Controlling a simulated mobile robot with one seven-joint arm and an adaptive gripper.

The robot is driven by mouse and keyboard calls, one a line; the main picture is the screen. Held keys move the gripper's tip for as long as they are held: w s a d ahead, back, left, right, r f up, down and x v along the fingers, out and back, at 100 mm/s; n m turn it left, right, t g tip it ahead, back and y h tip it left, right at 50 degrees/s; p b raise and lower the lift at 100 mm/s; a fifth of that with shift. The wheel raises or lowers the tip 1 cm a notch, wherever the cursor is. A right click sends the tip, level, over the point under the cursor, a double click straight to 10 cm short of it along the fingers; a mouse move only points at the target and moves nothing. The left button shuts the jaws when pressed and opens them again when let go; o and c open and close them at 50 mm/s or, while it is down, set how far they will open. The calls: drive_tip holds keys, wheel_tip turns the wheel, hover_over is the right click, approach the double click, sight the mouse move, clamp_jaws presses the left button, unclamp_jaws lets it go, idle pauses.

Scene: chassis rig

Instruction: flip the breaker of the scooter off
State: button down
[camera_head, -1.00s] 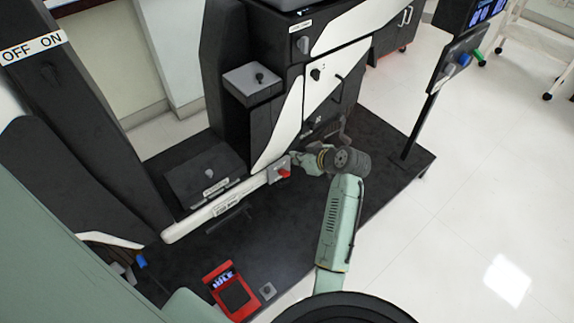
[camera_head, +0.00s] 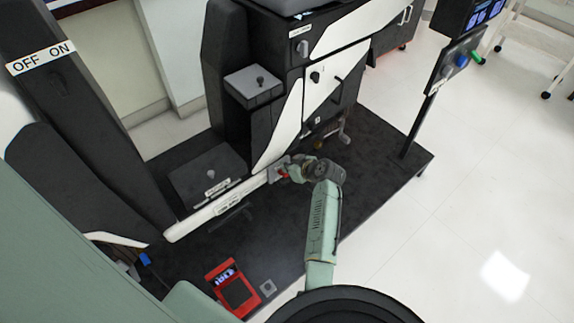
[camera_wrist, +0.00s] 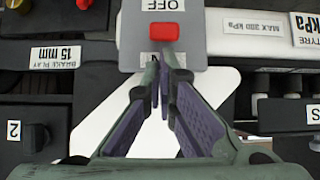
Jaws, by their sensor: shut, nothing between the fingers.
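The breaker is a grey plate (camera_wrist: 193,24) with a red lever (camera_wrist: 163,32) and an "OFF" label above the lever in the wrist view. In the head view its red lever (camera_head: 283,175) shows at the right end of the long white bar (camera_head: 200,217), partly covered by my gripper. My gripper (camera_wrist: 164,66) is shut and empty. Its fingertips are just below the red lever in the wrist view, at or very near its lower edge; I cannot tell if they touch.
Labelled panels flank the breaker, including a "BRAKE PLAY 15 mm" label (camera_wrist: 56,54) and a black knob (camera_wrist: 36,138). A red handheld device (camera_head: 232,288) lies on the dark platform. A display post (camera_head: 425,105) stands at the right. The platform's front right is clear.

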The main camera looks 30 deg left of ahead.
drive_tip(key=shift+f+b, duration=0.15)
drive_tip(key=shift+b, duration=0.15)
drive_tip(key=shift+d+f+b, duration=0.15)
drive_tip(key=shift+b, duration=0.25)
drive_tip(key=shift+y+b, duration=0.3)
